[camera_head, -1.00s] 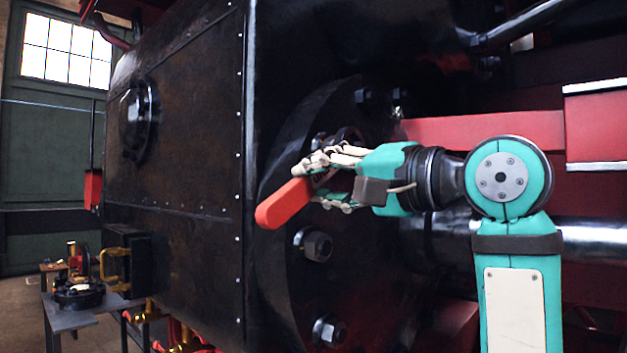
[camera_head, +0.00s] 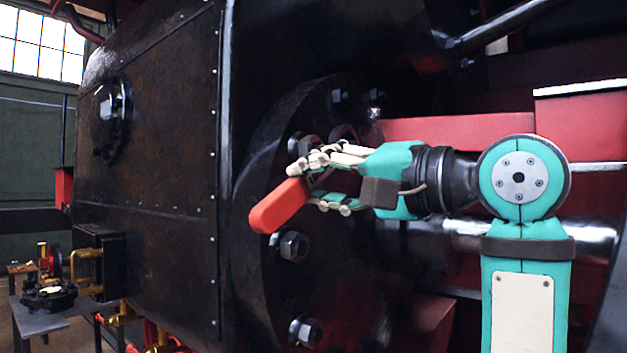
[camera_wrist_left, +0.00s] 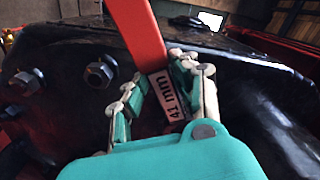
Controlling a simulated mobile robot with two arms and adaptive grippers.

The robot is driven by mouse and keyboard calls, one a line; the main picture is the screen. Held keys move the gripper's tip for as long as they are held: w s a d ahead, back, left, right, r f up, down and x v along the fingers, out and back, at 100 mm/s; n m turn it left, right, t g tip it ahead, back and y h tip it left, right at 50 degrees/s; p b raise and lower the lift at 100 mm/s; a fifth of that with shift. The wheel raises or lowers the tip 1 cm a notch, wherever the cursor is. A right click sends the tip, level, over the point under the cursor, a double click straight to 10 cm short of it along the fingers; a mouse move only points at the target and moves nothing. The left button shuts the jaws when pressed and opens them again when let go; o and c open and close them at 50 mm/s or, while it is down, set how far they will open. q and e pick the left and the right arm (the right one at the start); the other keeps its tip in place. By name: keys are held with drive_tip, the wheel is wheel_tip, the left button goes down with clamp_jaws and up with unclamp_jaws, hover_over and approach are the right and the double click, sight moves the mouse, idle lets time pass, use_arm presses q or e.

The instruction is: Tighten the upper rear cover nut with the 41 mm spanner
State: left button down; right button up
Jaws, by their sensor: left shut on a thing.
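The 41 mm spanner has a red handle (camera_head: 279,206) that points down and left from my left gripper (camera_head: 318,178). The gripper is shut on it. In the left wrist view the red handle (camera_wrist_left: 139,38) rises between the fingers (camera_wrist_left: 160,95), and a "41 mm" label (camera_wrist_left: 166,94) shows beside them. The round black cover (camera_head: 262,290) carries several nuts: one at its upper left (camera_head: 299,144), one just below the handle (camera_head: 292,246) and one lower (camera_head: 306,331).
A riveted black casing (camera_head: 150,170) fills the left. A small table (camera_head: 40,322) with parts stands at the lower left. A red beam (camera_head: 460,130) and a shiny rod (camera_head: 590,236) lie behind my arm.

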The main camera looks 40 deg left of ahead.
use_arm(q)
drive_tip(key=shift+w+d+r, duration=0.1)
drive_tip(key=shift+w+d, duration=0.05)
drive_tip(key=shift+d, duration=1.6)
drive_tip(key=shift+s, duration=0.35)
drive_tip(key=s+d+b, duration=0.1)
drive_tip(key=s+b, duration=0.2)
drive_tip(key=s, duration=1)
drive_tip(key=shift+s+d+b, duration=0.15)
drive_tip(key=shift+d+b, duration=0.05)
drive_tip(key=shift+b, duration=0.1)
